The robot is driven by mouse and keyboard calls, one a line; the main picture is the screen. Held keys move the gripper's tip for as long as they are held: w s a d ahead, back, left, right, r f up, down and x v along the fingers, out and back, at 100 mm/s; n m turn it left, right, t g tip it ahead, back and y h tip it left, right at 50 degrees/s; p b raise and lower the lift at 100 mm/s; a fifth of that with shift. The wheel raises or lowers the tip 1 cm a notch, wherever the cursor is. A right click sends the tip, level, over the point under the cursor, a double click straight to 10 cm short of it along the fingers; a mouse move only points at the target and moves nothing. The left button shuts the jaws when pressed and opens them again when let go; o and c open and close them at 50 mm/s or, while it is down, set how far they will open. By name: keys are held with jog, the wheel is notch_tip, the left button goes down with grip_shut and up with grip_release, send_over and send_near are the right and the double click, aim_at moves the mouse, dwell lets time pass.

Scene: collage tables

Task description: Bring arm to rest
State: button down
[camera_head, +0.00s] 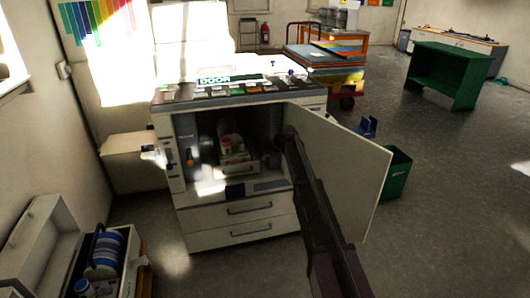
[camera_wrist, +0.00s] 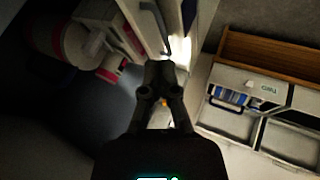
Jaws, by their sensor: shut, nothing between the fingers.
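My arm (camera_head: 318,205) reaches from the lower right of the head view up to the open front of a white copier-like machine (camera_head: 245,232). Its dark end is at the right side of the open compartment, beside the open door (camera_head: 345,165); the fingers are hard to make out there. In the wrist view my gripper (camera_wrist: 160,72) is shut and empty, with the fingertips together. White and red cylindrical parts (camera_wrist: 50,40) lie to its left inside the dark compartment. They also show in the head view (camera_head: 230,145).
The open door stands close to the right of my arm. A green bin (camera_head: 397,172) is beyond it. A crate holding a blue-and-white roll (camera_head: 108,250) is at the lower left. A green table (camera_head: 447,78) stands farther back. Grey floor (camera_head: 450,220) is clear at the right.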

jog(key=s+d+f+m+g+h, duration=0.15)
jog(key=s+d+m, duration=0.5)
jog(key=s, duration=0.95)
jog(key=s+d+f+m+g+h, duration=0.15)
jog(key=s+d+m, duration=0.5)
jog(key=s, duration=0.85)
jog(key=s+d+f+m+g+h, duration=0.1)
jog(key=s+d+m+h, duration=0.35)
jog(key=s, duration=1.15)
notch_tip(320, 180, up, 28)
jog(key=d+m+y+p, duration=0.1)
jog(key=m+p, duration=0.1)
jog(key=p, duration=2.5)
jog(key=shift+f, duration=0.15)
jog(key=shift+w+m+y, duration=0.15)
jog(key=shift+m+y, duration=0.1)
